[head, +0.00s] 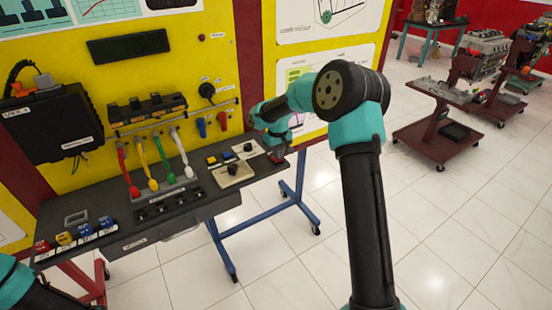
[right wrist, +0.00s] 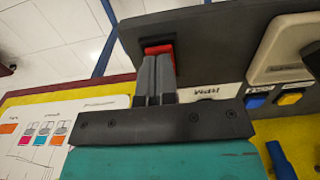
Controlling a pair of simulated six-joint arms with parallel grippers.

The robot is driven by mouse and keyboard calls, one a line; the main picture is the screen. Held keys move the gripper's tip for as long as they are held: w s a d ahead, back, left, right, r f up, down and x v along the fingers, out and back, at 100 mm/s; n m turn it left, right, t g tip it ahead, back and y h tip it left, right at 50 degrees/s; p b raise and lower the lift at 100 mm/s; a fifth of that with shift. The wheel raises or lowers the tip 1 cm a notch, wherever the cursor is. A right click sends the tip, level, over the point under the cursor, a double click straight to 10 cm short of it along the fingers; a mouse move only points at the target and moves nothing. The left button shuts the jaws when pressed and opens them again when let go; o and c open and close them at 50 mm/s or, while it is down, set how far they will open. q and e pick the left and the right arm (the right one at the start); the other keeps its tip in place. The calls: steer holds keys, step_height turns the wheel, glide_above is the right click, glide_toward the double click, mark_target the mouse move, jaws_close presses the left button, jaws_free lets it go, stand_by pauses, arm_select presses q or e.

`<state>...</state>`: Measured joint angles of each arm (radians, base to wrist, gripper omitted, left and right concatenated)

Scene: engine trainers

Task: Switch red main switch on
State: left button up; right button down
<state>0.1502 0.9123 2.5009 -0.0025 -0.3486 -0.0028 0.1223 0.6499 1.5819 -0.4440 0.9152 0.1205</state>
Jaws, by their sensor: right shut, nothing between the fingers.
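The red switch (right wrist: 158,48) sits in a dark recess near the corner of the dark bench top in the right wrist view. My right gripper (right wrist: 157,62) is shut with its fingertips at the red switch and covers part of it. I cannot tell whether they touch, or which position the switch is in. In the head view my right gripper (head: 277,152) is small and partly hidden by its own arm, at the right end of the bench. My left gripper is out of view; only part of my left arm shows at the lower left.
The dark bench (head: 120,212) carries red, yellow, green and white levers and small coloured blocks. A beige box (head: 233,174) and blue and yellow buttons (right wrist: 291,98) are near the switch. A yellow panel (head: 215,60) stands behind. Open tiled floor lies right.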

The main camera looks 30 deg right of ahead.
steer(key=shift+f, duration=0.65)
stand_by(0.5)
steer(key=shift+r, duration=3.55)
